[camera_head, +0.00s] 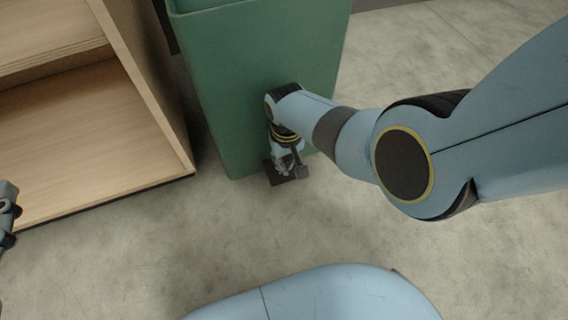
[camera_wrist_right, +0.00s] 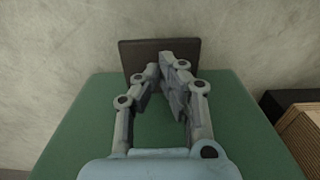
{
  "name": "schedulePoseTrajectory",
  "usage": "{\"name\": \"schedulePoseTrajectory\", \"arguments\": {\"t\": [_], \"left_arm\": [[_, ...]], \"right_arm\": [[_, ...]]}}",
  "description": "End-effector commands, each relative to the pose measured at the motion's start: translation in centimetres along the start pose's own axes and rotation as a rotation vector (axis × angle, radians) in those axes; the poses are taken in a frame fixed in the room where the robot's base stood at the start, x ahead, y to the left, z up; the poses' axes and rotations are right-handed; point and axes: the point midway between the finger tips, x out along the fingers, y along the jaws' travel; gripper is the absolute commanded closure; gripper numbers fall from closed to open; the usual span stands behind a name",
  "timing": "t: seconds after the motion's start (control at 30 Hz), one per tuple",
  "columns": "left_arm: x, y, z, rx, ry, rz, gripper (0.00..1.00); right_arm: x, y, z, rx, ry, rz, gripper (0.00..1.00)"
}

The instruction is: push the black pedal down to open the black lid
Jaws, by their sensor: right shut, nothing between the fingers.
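The green bin (camera_head: 225,90) stands on the floor in the head view, with its top cut off by the frame edge; the black lid is not in view. The black pedal (camera_head: 273,177) sticks out low at the bin's front, partly covered by my right gripper (camera_head: 287,168). In the right wrist view, the pedal (camera_wrist_right: 134,56) is a dark plate beyond the fingertips (camera_wrist_right: 158,66). My right gripper is shut and empty, right over the pedal; I cannot tell whether it touches. My left gripper (camera_head: 8,212) shows only partly at the left edge.
A wooden cabinet (camera_head: 100,150) with an open front stands close to the left of the bin. It also shows at the right edge of the wrist view (camera_wrist_right: 301,131). Grey floor (camera_head: 150,260) in front of the bin is clear.

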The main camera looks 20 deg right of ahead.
Motion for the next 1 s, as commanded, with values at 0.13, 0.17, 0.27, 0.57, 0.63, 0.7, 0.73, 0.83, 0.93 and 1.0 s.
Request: {"name": "schedulePoseTrajectory", "arguments": {"t": [0.13, 0.17, 0.27, 0.57, 0.63, 0.7, 0.73, 0.83, 0.93, 1.0], "left_arm": [[-0.6, 0.0, 0.9, -0.004, -0.046, 0.000, 0.60], [-0.7, 0.1, 1.2, -0.005, -0.054, -0.001, 0.60], [-1.0, 0.1, 2.1, -0.008, -0.089, -0.001, 0.60], [-2.5, 0.2, 4.2, -0.016, -0.185, -0.001, 0.60], [-2.8, 0.3, 4.8, -0.018, -0.206, -0.001, 0.60], [-3.1, 0.3, 5.3, -0.020, -0.229, -0.001, 0.60], [-3.3, 0.3, 5.6, -0.021, -0.240, -0.001, 0.60], [-3.9, 0.4, 6.1, -0.025, -0.268, -0.001, 0.60], [-4.5, 0.4, 6.8, -0.028, -0.302, -0.001, 0.60], [-4.9, 0.5, 7.3, -0.031, -0.323, -0.001, 0.60]], "right_arm": [[-0.3, 0.0, 0.0, 0.000, 0.000, 0.000, 1.00], [-0.3, 0.0, 0.0, 0.000, 0.000, 0.000, 1.00], [-0.5, 0.0, 0.0, 0.000, 0.001, 0.000, 1.00], [-0.9, 0.0, 0.0, 0.000, 0.001, 0.000, 1.00], [-1.0, 0.0, 0.0, 0.000, 0.001, 0.000, 1.00], [-1.1, 0.0, 0.0, 0.000, 0.001, 0.000, 1.00], [-1.1, 0.0, 0.0, 0.000, 0.001, 0.000, 1.00], [-1.3, 0.0, 0.0, 0.000, 0.001, 0.000, 1.00], [-1.4, 0.0, 0.0, 0.000, 0.001, 0.000, 1.00], [-1.5, 0.0, 0.0, 0.000, 0.001, 0.000, 1.00]]}}
